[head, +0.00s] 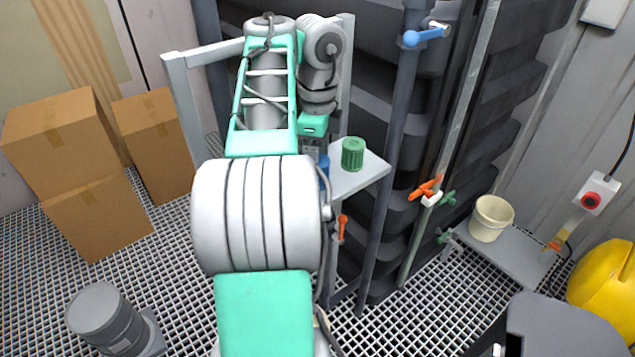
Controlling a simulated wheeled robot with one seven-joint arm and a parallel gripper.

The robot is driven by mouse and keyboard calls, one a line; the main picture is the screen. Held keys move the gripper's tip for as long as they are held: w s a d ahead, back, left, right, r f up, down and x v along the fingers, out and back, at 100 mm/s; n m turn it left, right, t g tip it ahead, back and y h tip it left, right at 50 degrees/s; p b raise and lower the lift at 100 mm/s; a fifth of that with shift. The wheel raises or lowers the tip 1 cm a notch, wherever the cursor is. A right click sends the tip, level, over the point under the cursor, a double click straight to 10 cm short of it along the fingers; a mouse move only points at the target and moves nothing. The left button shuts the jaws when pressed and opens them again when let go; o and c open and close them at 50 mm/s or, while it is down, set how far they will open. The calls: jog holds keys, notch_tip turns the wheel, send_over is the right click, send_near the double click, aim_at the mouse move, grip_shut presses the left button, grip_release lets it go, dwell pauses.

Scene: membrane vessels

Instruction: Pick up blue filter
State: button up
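The blue filter (324,166) shows only as a small blue sliver in the head view. It is beside the edge of the grey shelf (366,176), mostly hidden behind my arm. My gripper (318,150) hangs at the end of the arm, just above the blue filter. Its fingers are mostly hidden, so I cannot tell whether they are open or touch the filter. A green ribbed filter (352,153) stands upright on the shelf, to the right of the blue one.
A blue-handled valve (425,36) and an orange-handled valve (426,187) are on pipes to the right. Black stacked vessels (440,120) fill the back. A beige bucket (490,218) stands on a low plate. Cardboard boxes (75,150) are at left. Grated floor lies open between.

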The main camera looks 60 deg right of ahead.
jog(key=shift+f, duration=0.5)
jog(key=shift+r, duration=0.1)
jog(key=shift+c, duration=0.4)
jog(key=c, duration=1.3)
